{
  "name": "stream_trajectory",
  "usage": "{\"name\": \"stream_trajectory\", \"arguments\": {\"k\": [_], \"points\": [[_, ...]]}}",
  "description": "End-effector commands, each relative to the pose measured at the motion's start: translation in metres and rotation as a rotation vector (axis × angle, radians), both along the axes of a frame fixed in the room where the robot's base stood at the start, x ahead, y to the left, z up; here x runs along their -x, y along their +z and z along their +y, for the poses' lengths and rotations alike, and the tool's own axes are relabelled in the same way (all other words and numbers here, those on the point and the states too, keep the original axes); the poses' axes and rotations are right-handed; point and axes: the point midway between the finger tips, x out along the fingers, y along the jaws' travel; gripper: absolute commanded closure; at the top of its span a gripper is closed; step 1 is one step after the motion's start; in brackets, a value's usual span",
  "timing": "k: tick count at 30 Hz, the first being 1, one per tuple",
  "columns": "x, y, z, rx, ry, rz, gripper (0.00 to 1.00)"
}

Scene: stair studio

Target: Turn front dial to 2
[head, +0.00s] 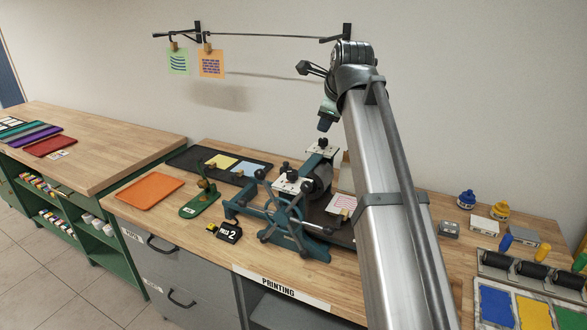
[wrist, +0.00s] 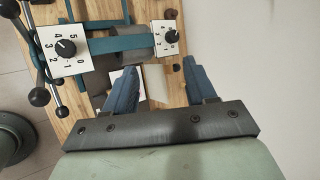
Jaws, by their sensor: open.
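The press (head: 315,190) stands on the bench with two black knobs on white dial plates. The front dial (head: 292,178) is on the side nearer me, beside the spoked wheel; the rear dial (head: 321,146) is behind it. In the wrist view the front dial (wrist: 69,48) is at upper left, its plate numbered 0 to 5; I cannot tell its setting. The rear dial (wrist: 171,37) is at top centre, ahead of the fingertips. My gripper (wrist: 160,63) is open and empty, above the press and apart from both dials. In the head view my gripper (head: 326,122) is above the rear dial.
The spoked wheel (head: 287,215) projects from the press's front. A black "2" sign (head: 230,233), a green stand (head: 201,203) and an orange tray (head: 151,190) are to its left. Ink jars (head: 466,199) and rollers (head: 530,270) are at right. Prints (head: 211,64) hang above.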

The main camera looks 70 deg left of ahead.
Motion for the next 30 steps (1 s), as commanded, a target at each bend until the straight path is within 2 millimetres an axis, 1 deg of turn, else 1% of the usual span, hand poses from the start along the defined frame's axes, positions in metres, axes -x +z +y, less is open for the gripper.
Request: {"name": "stream_trajectory", "arguments": {"k": [1, 6, 9, 15, 20, 30], "points": [[0.015, 0.005, 0.000, 0.000, 0.016, 0.000, 0.44], [0.057, 0.018, -0.005, 0.027, 0.126, -0.049, 0.44], [0.071, 0.022, -0.010, 0.051, 0.209, -0.104, 0.44], [0.084, 0.025, -0.020, 0.103, 0.386, -0.225, 0.44], [0.087, 0.024, -0.032, 0.159, 0.575, -0.353, 0.44], [0.091, 0.012, -0.053, 0.279, 1.110, -0.668, 0.44]]}}
